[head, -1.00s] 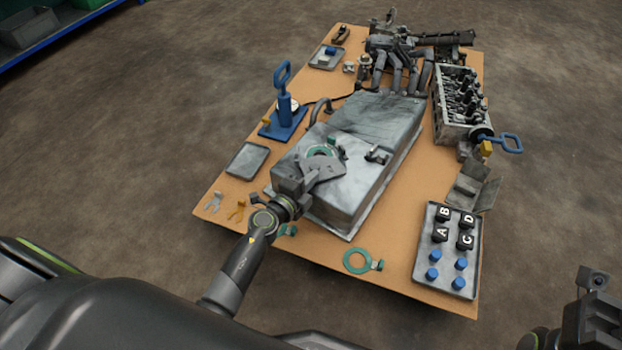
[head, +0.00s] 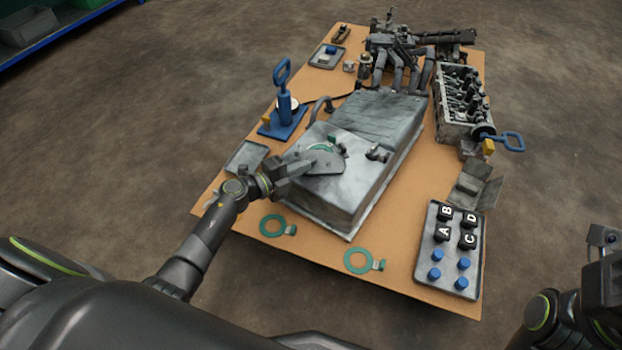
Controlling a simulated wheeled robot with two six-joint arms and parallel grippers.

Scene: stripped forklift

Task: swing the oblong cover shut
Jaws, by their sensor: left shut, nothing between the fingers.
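The oblong cover (head: 327,161) is a flat dark grey plate on top of the large grey metal box (head: 358,190). It lies over part of a green ring (head: 319,149), whose far edge still shows beside it. My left gripper (head: 309,164) is shut and empty, its fingertips at the left end of the cover; I cannot tell whether they touch it. My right gripper (head: 604,272) is only partly in view at the right edge, away from the table, and its jaws cannot be made out.
Two loose green rings (head: 272,226) lie at the table's front edge. A tray with lettered blocks and blue knobs (head: 449,250) lies front right. A blue-handled tool (head: 284,110) stands left of the box. An engine head (head: 463,105) stands at right. A small fitting (head: 378,153) rises from the box top.

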